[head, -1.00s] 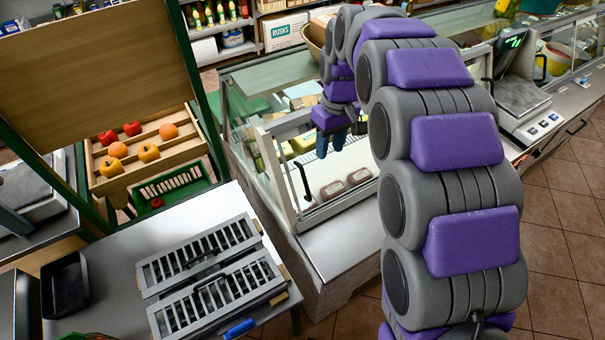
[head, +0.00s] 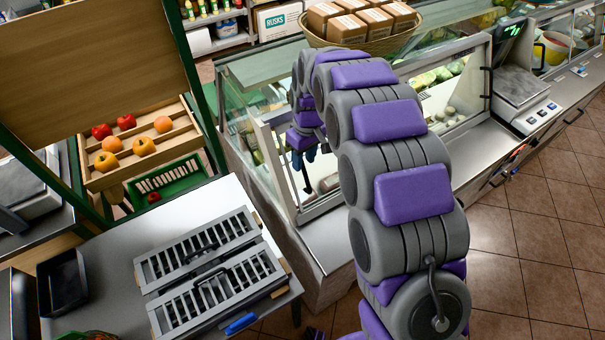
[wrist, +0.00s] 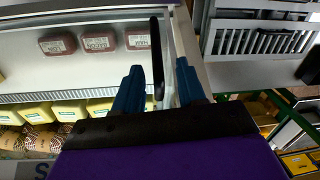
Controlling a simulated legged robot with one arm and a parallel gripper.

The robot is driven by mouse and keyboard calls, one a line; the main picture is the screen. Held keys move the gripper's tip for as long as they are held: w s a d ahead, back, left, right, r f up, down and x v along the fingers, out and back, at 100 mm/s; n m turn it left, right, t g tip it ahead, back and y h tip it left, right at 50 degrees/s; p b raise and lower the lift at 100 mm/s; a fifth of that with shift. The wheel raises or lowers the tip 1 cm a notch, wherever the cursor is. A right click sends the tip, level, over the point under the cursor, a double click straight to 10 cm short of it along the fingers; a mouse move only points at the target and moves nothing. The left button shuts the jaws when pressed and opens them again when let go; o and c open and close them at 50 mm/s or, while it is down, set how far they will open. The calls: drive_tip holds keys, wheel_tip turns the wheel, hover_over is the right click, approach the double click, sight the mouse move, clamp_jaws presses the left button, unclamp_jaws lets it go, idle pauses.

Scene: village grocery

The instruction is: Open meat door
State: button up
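In the wrist view the black handle (wrist: 157,58) appears between my two blue fingertips, with a gap on each side. My gripper (wrist: 160,86) is open and empty; it also shows in the head view (head: 304,160), close to the handle. Whether a finger touches the handle cannot be told. Packs of meat (wrist: 100,39) lie inside the case.
A slatted grey box (head: 212,270) lies on the metal counter at the lower left. A fruit rack (head: 140,150) stands behind it. A basket of brown packages (head: 362,42) sits on the case top, and a scale (head: 523,90) to the right. Tiled floor at right is clear.

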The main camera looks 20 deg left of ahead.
sight(306, 174)
drive_tip(key=f, duration=0.3)
drive_tip(key=d+f, duration=0.1)
drive_tip(key=f, duration=0.1)
drive_tip(key=shift+s+f+b, duration=0.2)
drive_tip(key=shift+f+b, duration=0.1)
drive_tip(key=shift+f, duration=0.05)
drive_tip(key=shift+a+f, duration=0.15)
drive_tip(key=shift+f, duration=0.15)
drive_tip(key=shift+a, duration=0.3)
drive_tip(key=shift+d, duration=0.15)
clamp_jaws()
